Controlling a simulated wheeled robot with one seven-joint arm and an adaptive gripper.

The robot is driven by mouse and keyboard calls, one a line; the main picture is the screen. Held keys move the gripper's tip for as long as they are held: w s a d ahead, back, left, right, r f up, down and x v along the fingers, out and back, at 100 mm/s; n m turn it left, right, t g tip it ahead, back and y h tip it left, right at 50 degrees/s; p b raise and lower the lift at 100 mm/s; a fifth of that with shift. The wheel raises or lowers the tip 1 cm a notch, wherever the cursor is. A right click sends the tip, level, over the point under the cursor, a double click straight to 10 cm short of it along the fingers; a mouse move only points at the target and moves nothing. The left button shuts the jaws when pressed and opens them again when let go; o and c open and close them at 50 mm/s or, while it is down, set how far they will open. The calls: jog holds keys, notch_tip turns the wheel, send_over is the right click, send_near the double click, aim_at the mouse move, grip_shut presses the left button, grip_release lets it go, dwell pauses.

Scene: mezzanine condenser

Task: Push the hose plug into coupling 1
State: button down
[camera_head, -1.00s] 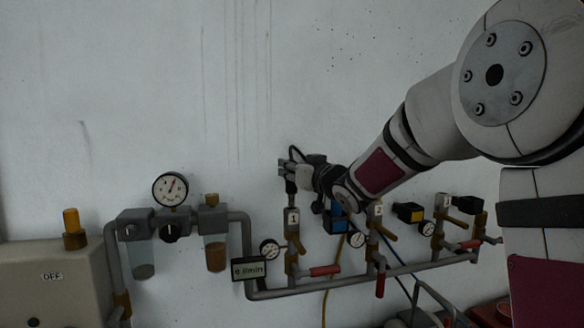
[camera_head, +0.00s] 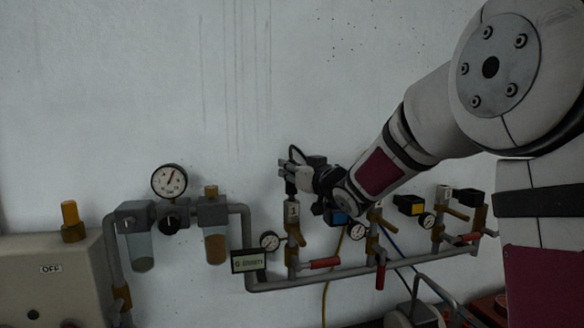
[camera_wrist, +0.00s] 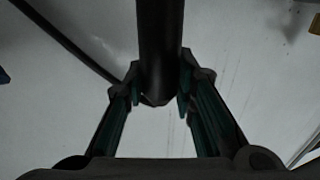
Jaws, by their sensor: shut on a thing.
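Coupling 1 (camera_head: 292,212) is the upright fitting with the white "1" label, at the left end of the wall manifold. My gripper (camera_head: 286,173) is just above it in the head view, reaching in from the right. It is shut on the dark hose plug (camera_head: 291,187), which points down in line with the coupling. The plug's lower end meets the coupling's top in the picture; I cannot tell how far it is inside. In the wrist view the dark round plug (camera_wrist: 159,45) lies between both fingers (camera_wrist: 158,98).
A red-handled valve (camera_head: 324,263) is below right. Other couplings with plugs (camera_head: 410,205) stand to the right. The wall above is bare.

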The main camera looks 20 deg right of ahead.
jog(key=shift+f, duration=0.75)
jog(key=c, duration=1.2)
grip_release()
jog(key=shift+c, duration=0.2)
jog(key=v, duration=1.2)
